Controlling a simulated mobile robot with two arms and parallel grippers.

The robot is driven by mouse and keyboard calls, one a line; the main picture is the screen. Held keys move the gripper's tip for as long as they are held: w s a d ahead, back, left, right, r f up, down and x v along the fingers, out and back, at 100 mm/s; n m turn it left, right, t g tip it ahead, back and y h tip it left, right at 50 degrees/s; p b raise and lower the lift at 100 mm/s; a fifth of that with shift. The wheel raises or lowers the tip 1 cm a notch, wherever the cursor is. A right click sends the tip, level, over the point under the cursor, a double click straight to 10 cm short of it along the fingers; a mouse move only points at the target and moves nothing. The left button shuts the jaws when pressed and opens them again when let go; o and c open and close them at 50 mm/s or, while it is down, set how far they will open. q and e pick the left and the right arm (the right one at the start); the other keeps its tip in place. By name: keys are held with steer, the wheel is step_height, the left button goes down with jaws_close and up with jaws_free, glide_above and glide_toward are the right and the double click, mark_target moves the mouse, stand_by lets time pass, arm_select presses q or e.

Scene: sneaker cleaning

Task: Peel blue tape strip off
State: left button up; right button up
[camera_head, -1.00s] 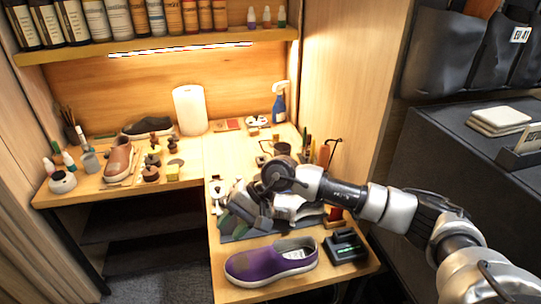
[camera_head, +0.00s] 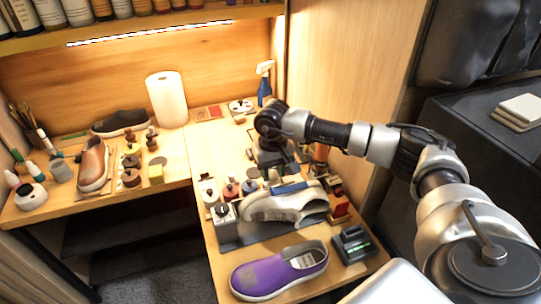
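A pale grey and white sneaker (camera_head: 280,205) sits on a dark grey stand (camera_head: 228,236) on the right part of the bench. A blue strip (camera_head: 290,187), which looks like the tape, lies along the top of the sneaker. My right gripper (camera_head: 277,168) is dark and points down just behind the sneaker, near the blue strip's far side. Its fingertips are small and dark, and I cannot tell whether they are open or hold anything. My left gripper is not in view.
Small bottles (camera_head: 210,190) crowd the sneaker's left. A paper roll (camera_head: 166,100) and blue spray bottle (camera_head: 265,84) stand behind. The bench between them is fairly clear.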

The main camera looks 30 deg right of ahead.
mark_target(290, 187)
steer(key=f, duration=0.3)
steer(key=shift+w+f+p, duration=0.2)
steer(key=shift+w+p, duration=0.05)
steer(key=shift+p, duration=0.1)
step_height(290, 187, down, 2)
steer(key=shift+f, duration=0.55)
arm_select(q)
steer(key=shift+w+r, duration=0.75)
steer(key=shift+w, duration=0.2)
arm_select(e)
jaws_close()
